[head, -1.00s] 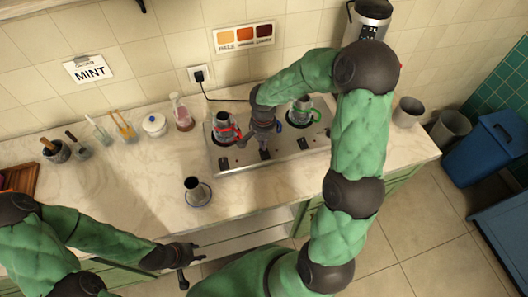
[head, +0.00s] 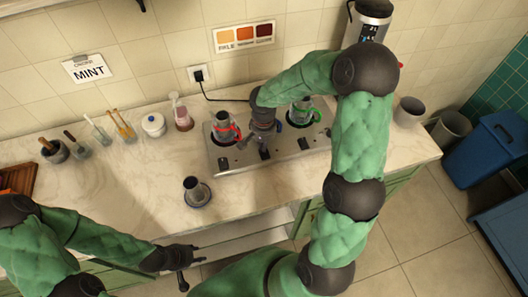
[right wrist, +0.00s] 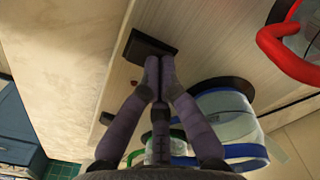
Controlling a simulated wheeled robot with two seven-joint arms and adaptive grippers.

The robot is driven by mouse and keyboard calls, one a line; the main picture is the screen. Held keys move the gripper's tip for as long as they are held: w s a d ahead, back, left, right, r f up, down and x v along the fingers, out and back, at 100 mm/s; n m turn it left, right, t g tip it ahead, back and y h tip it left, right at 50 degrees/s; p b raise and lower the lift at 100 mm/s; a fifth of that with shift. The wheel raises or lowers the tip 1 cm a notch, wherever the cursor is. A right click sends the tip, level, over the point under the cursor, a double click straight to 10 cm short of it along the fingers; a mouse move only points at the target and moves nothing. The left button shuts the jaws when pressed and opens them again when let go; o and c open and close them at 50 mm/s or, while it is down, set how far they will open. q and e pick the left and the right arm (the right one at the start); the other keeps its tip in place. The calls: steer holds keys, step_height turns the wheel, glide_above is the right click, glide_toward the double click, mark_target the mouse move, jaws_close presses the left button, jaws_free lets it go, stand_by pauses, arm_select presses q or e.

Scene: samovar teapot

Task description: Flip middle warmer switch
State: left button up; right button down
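The metal warmer (head: 285,152) stands on the counter with three dark switches along its front. The middle switch (head: 264,154) is just below my right gripper (head: 250,141) in the head view. In the right wrist view a dark switch plate (right wrist: 150,45) lies right at the fingertips of my right gripper (right wrist: 158,65). Its fingers are together with nothing seen between them. I cannot tell whether they touch the switch. The left switch (head: 223,162) and right switch (head: 303,143) are clear. My left gripper (head: 191,264) is spread open and empty in front of the counter.
A red-handled pot (head: 222,128) and a green-handled pot (head: 301,110) stand on the warmer. A blue-handled pot (right wrist: 225,112) is close beside my right fingers, mostly hidden in the head view. A dark cup on a saucer (head: 193,189) stands front left.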

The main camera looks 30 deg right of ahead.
steer(key=shift+r+p, duration=2.2)
steer(key=shift+r, duration=1.25)
